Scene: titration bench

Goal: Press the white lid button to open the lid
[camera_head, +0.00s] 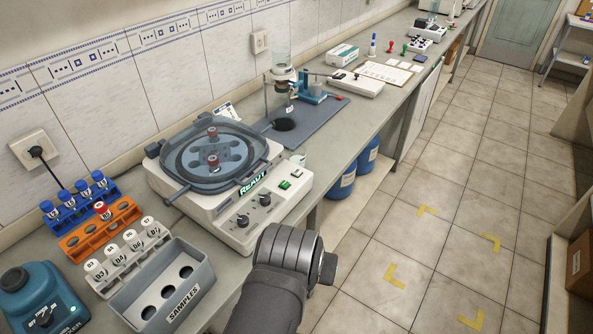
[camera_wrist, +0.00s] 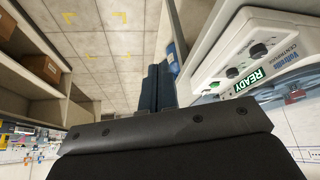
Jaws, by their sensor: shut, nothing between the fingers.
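The centrifuge (camera_head: 200,199) stands on the bench at centre left, its translucent lid (camera_head: 240,160) down over the rotor. Two red-capped tubes show through the lid. The small white lid button (camera_head: 297,172) is on the front panel, beside the green button (camera_head: 284,185) and near the lit READY display. In the wrist view the centrifuge panel (camera_wrist: 222,60) is at the right, tilted. My gripper (camera_wrist: 157,72) is shut and empty, apart from the panel, to its left in that view. In the head view my wrist is in front of the centrifuge; the fingertips cannot be made out.
A grey SAMPLES box (camera_head: 179,298), a white tube rack (camera_head: 132,262), an orange rack (camera_head: 98,235) and a blue rack (camera_head: 78,212) stand left of my arm. A teal mixer (camera_head: 42,299) is at the far left. Blue drums (camera_head: 341,184) stand below the bench. The floor on the right is clear.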

